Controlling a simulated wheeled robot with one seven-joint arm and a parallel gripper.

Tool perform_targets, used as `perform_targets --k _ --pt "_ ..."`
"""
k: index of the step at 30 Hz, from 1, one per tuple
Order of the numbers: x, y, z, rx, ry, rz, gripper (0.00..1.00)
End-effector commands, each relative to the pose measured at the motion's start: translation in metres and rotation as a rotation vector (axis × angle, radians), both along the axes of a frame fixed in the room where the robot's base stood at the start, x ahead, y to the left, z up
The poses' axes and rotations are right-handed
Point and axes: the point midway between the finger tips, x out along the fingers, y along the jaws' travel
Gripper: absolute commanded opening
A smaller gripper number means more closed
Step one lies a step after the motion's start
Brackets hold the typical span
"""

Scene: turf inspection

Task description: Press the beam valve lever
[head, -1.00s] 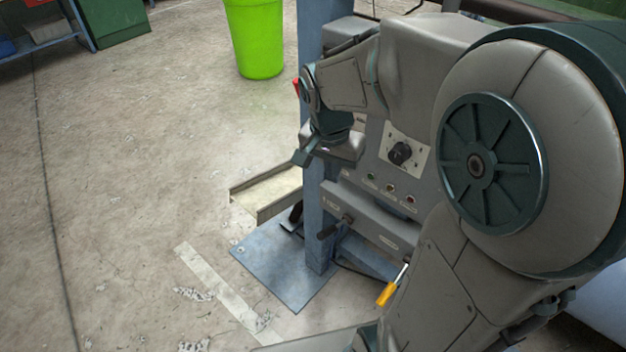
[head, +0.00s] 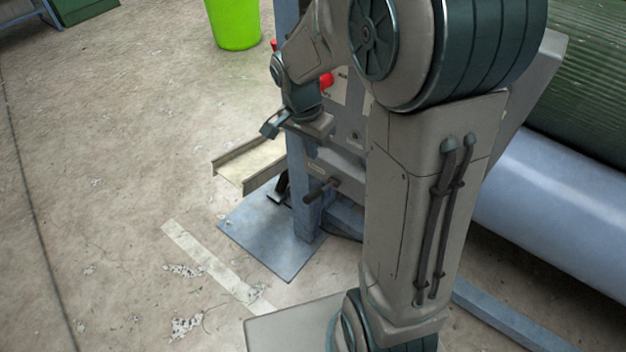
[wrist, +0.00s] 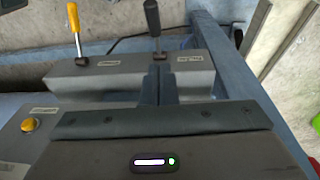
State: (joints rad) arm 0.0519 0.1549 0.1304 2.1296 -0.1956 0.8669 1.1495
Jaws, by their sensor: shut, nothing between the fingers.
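Two levers show on the machine's front ledge (wrist: 120,75) in the wrist view. One has a black handle (wrist: 152,20), the other a yellow handle (wrist: 75,20). Each has a label beside its base, too small to read, so I cannot tell which is the beam valve lever. The black-handled lever (head: 318,192) also shows in the head view; the yellow one is hidden there behind my arm. My gripper (wrist: 158,72) is shut and empty, pointing toward the ledge close to the black lever's base. I cannot tell whether it touches anything. Its fingers are not clear in the head view.
A blue post (head: 306,190) on a floor plate (head: 268,238) stands left of the levers. A metal chute (head: 240,172) juts out beside it. A yellow knob (wrist: 30,124) is near the wrist view's left edge. A large roller (head: 550,215) lies right. Open floor is left.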

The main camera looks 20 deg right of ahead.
Motion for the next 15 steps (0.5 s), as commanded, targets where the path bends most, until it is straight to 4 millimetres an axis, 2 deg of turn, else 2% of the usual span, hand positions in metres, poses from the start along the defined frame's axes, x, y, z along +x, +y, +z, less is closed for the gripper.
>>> perform_targets --k 3,9,15 --pt "-0.001 -0.004 -0.028 0.001 0.008 -0.002 0.0" --pt "0.0 -0.009 -0.069 0.001 0.005 -0.002 0.0" --pt "-0.012 -0.002 -0.093 0.0 0.004 0.002 0.0"
